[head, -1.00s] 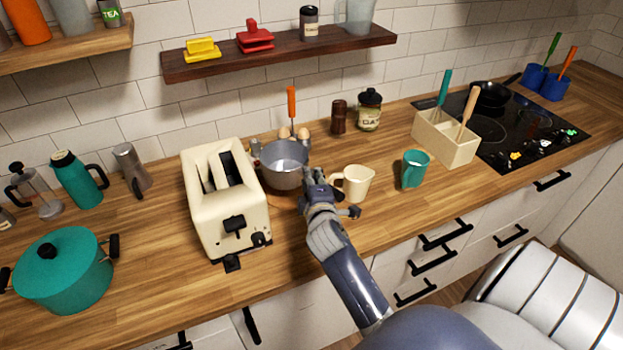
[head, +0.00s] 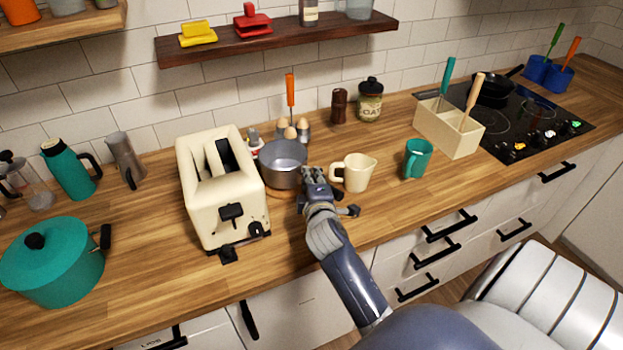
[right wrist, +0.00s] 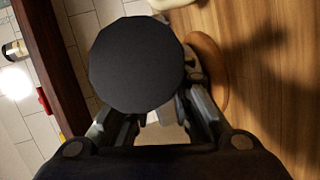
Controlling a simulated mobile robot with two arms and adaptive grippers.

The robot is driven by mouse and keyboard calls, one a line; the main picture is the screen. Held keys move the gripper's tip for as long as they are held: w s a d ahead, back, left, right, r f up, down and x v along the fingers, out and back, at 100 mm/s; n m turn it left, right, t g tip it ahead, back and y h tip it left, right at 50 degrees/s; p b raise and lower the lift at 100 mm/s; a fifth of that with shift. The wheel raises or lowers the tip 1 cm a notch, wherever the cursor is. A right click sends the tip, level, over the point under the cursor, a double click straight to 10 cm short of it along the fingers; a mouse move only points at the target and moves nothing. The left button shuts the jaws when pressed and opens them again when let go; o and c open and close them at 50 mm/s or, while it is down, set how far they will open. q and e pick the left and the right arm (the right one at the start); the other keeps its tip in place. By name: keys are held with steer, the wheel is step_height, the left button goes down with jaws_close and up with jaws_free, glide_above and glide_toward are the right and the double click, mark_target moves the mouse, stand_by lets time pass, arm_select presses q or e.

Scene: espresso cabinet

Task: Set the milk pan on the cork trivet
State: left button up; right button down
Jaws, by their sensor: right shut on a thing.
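The grey milk pan (head: 283,167) is upright, between the toaster and the cream jug. My right gripper (head: 315,178) is at the pan's right front side, shut on its handle. My left gripper is out of view.
The cream toaster (head: 222,195) stands close left of the pan, the cream jug (head: 355,173) close right. An egg holder with eggs (head: 297,131) is just behind. A teal mug (head: 418,160) stands further right. The counter's front strip (head: 290,255) is clear.

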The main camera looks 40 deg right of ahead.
steer(key=shift+f+b, duration=0.35)
steer(key=c, duration=1.3)
jaws_free()
steer(key=shift+c, duration=0.2)
steer(key=shift+s+f, duration=0.1)
steer(key=shift+f, duration=0.15)
steer(key=v, duration=1.2)
steer(key=shift+r, duration=0.25)
steer(key=shift+a, duration=0.1)
